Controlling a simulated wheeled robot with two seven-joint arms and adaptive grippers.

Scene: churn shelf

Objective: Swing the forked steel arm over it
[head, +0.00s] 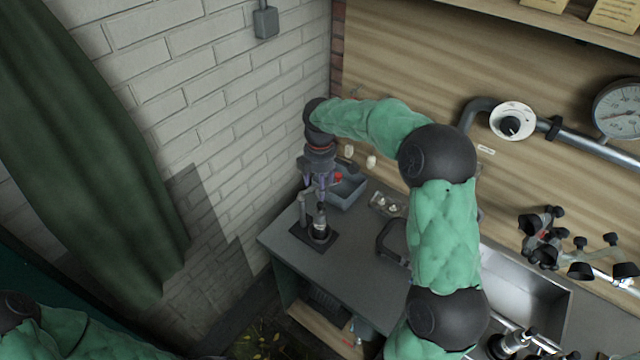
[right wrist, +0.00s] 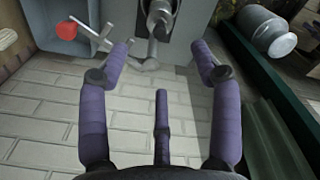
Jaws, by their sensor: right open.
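My right gripper (head: 321,188) is open above the dark square base plate (head: 303,239) at the bench's left end. A steel post (head: 302,212) and a small steel vessel with a dark top (head: 320,224) stand on that plate. In the right wrist view my purple fingers (right wrist: 162,50) are spread with nothing gripped between them. A forked steel arm (right wrist: 118,62) shows beside the left finger, partly hidden by it. The rounded steel vessel (right wrist: 159,18) lies beyond, between the fingertips. I cannot tell whether a finger touches the forked arm. My left gripper is out of view.
A small tray (head: 388,205) and a sink (head: 522,290) lie to the right. A brick wall (head: 215,120) stands left of the bench. The front bench surface (head: 345,265) is clear.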

